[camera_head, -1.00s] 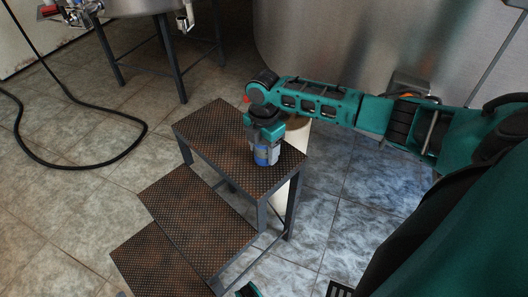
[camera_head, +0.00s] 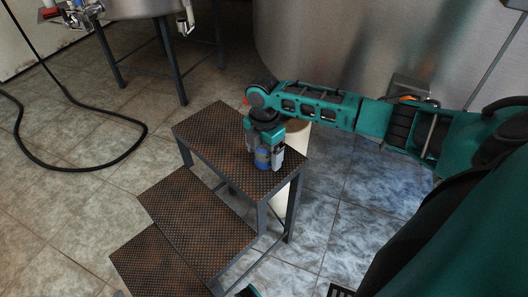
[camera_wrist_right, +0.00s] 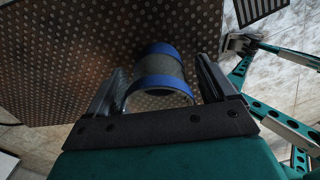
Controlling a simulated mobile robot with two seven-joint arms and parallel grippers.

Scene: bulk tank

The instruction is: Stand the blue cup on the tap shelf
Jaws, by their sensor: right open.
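The blue cup (camera_head: 262,160) is on the top step of the dark metal step stool (camera_head: 210,128), near its right end. In the right wrist view the cup (camera_wrist_right: 162,72) is see-through grey with two blue bands. My right gripper (camera_head: 264,157) points down over the cup. Its fingers are open, one on either side of the cup; in the right wrist view (camera_wrist_right: 160,92) gaps show beside it. I cannot tell whether the cup's base rests fully on the step. I cannot pick out a tap shelf. My left gripper is not clearly in view.
Two lower steps (camera_head: 197,222) descend towards the front left. A large steel tank (camera_head: 330,50) stands behind. A smaller vessel on legs with valves (camera_head: 82,12) is at the top left. A black hose (camera_head: 75,168) lies on the tiled floor. A pale cylinder (camera_head: 298,135) stands behind the stool.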

